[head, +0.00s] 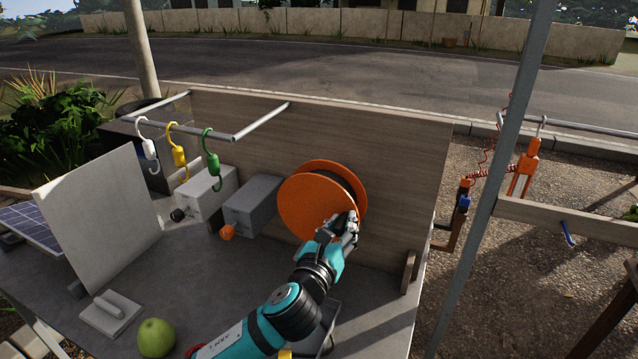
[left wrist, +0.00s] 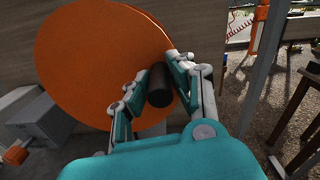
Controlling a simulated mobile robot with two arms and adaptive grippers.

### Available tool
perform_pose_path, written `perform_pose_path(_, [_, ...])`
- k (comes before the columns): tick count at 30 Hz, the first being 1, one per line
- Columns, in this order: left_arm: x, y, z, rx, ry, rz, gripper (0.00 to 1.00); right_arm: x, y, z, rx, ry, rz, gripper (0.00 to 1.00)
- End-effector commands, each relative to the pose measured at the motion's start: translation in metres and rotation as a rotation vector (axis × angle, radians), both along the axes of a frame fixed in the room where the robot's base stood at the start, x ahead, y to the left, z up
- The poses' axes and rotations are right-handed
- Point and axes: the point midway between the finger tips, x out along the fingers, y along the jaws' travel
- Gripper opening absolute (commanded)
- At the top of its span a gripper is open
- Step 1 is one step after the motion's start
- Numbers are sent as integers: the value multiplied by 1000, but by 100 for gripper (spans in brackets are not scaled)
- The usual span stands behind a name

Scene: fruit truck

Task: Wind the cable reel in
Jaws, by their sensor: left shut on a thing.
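The orange cable reel (head: 312,205) stands upright against the wooden back panel, with dark cable showing between its two discs. Its orange disc (left wrist: 85,60) fills the upper left of the left wrist view. A dark cylindrical handle (left wrist: 159,88) sticks out from the lower right of the disc. My left gripper (head: 344,226) is at the lower right of the reel face. In the left wrist view my left gripper (left wrist: 157,82) is shut on the handle, with a finger on each side of it. In the head view the gripper hides the handle. My right gripper is not in view.
Two grey boxes, one with an orange knob (head: 227,232), stand left of the reel. Hooks (head: 180,157) hang from a rail above.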

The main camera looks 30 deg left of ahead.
Motion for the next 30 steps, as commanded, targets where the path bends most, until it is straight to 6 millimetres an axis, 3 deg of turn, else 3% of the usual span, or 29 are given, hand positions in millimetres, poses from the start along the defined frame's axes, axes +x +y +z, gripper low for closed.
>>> perform_pose_path(10, [0,-1,-4,0,1,-1,14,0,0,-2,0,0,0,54])
perform_pose_path(19, [0,-1,-25,0,2,-1,14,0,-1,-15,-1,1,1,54])
perform_pose_path(30, [0,1,-27,1,1,0,14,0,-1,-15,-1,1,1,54])
